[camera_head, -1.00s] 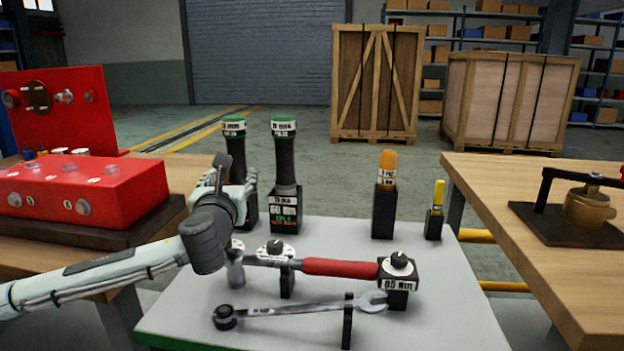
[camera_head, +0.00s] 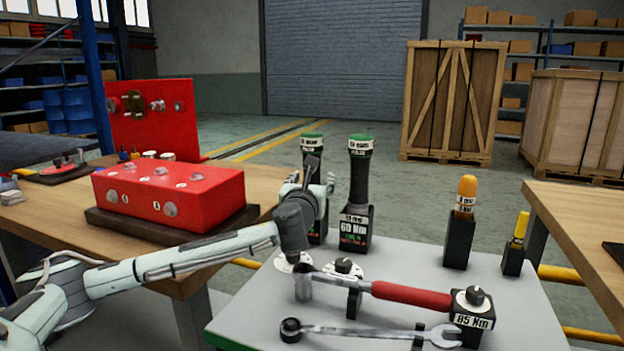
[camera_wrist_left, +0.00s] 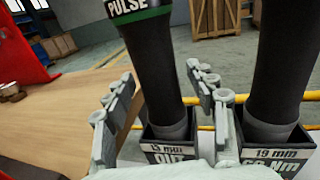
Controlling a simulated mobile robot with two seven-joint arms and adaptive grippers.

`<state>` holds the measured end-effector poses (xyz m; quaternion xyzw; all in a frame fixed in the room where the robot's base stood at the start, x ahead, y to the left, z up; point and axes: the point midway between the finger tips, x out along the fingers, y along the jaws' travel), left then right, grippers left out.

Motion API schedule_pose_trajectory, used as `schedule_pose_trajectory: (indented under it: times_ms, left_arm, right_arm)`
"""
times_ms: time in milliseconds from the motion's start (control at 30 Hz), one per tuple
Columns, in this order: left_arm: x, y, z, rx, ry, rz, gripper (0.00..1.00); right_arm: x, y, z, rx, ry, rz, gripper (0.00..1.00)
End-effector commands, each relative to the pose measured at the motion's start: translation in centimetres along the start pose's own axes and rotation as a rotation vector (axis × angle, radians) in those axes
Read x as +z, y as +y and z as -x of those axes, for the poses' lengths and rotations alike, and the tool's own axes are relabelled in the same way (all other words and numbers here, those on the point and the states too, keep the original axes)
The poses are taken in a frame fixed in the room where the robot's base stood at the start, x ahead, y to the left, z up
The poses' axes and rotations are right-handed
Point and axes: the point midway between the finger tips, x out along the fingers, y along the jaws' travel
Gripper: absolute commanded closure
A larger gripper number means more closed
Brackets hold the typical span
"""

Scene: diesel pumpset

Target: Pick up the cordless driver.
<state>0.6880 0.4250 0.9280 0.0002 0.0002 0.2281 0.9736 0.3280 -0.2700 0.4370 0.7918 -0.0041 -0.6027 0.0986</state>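Two upright black drivers with green tops stand in black holders on the grey table (camera_head: 250,310). The left driver (camera_head: 313,146) is partly behind my left gripper (camera_head: 312,182); its holder reads 13 mm in the left wrist view. The right driver (camera_head: 358,182) stands in a holder marked 60 Nm. In the left wrist view my left gripper (camera_wrist_left: 163,85) is open, its fingers on either side of the left driver's black body (camera_wrist_left: 158,60). I cannot tell whether they touch it. The right driver (camera_wrist_left: 285,65) is outside the fingers. My right gripper is not in view.
A red-handled torque wrench (camera_head: 410,294) and an open-end wrench (camera_head: 360,330) lie on supports in front. An orange-topped tool (camera_head: 467,195) and a yellow-topped tool (camera_head: 521,226) stand at right. A red block (camera_head: 170,196) sits on the left wooden bench.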

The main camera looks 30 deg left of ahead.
Motion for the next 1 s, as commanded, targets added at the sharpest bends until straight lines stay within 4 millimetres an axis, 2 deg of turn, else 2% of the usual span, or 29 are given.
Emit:
schedule_pose_trajectory:
  times_ms: [67, 400, 833, 1000]
  left_arm:
    - [0.0, 0.0, 0.0, 0.000, 0.000, 0.000, 0.57]
    - [0.0, 0.0, 0.0, 0.000, 0.000, 0.000, 0.99]
    - [0.4, 0.1, 0.0, 0.001, -0.005, 0.001, 1.00]
    - [1.4, 0.0, 0.0, 0.001, -0.007, 0.002, 1.00]
  right_arm:
    - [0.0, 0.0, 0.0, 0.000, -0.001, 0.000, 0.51]
    - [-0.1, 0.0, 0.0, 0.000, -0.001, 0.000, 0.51]
    - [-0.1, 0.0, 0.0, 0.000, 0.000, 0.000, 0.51]
    - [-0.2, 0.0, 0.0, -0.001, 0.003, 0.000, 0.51]
